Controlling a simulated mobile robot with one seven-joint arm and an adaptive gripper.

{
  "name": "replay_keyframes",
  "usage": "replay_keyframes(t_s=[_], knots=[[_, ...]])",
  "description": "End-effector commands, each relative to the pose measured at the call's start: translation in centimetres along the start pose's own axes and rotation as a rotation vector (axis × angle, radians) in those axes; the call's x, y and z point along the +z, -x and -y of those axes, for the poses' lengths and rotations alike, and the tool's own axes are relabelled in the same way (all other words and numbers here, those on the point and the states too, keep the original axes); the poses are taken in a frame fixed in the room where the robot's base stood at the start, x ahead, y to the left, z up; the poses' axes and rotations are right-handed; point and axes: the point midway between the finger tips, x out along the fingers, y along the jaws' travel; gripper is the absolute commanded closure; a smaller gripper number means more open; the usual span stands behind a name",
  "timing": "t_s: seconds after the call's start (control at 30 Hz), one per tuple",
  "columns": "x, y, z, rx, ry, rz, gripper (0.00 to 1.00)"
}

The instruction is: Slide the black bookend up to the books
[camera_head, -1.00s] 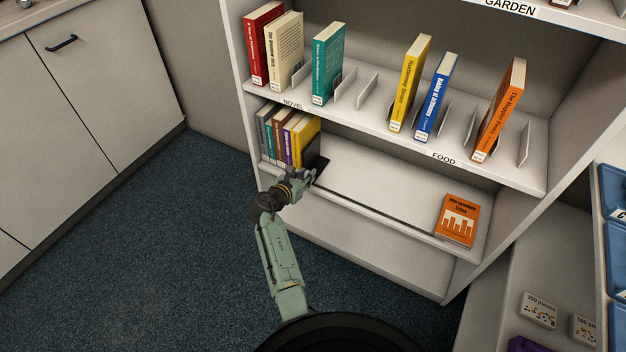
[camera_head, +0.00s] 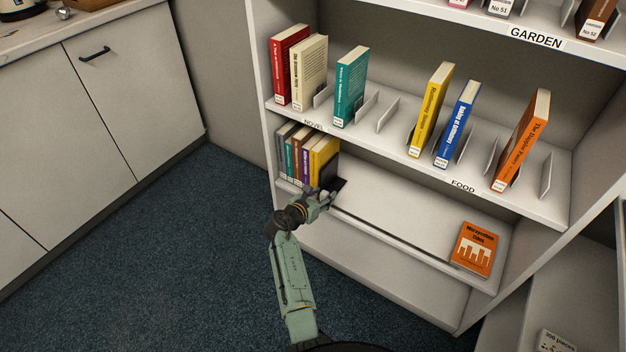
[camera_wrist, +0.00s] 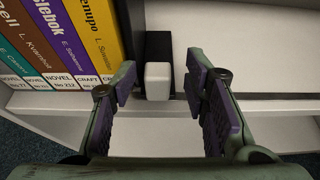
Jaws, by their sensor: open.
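The black bookend (camera_head: 338,183) stands on the lower shelf, just right of the yellow book (camera_head: 324,153) that ends a row of books. In the wrist view the bookend (camera_wrist: 159,48) is upright, with a pale block (camera_wrist: 157,80) at its front end. A narrow gap seems to lie between it and the yellow book (camera_wrist: 97,30). My gripper (camera_head: 325,197) is at the shelf's front edge. In the wrist view my gripper (camera_wrist: 160,82) is open, one finger on each side of the pale block, with space on both sides. The bookend's base is mostly hidden.
The lower shelf (camera_head: 400,212) is bare right of the bookend, up to an orange book (camera_head: 475,249) lying at the far right. The upper shelf (camera_head: 400,145) overhangs it, holding several books and metal dividers. A cabinet (camera_head: 110,100) stands at left.

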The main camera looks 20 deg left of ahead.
Motion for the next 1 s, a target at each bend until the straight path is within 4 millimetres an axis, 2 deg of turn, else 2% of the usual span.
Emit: replay_keyframes(t_s=[0.17,0.8,0.83,1.0], knots=[[0.0,0.1,2.3,-0.003,-0.001,-0.002,0.58],[-0.1,0.0,15.2,-0.008,0.0,-0.002,0.58],[0.0,0.2,15.6,-0.006,0.0,-0.001,0.58],[-0.1,4.0,15.2,-0.001,0.002,-0.001,0.58]])
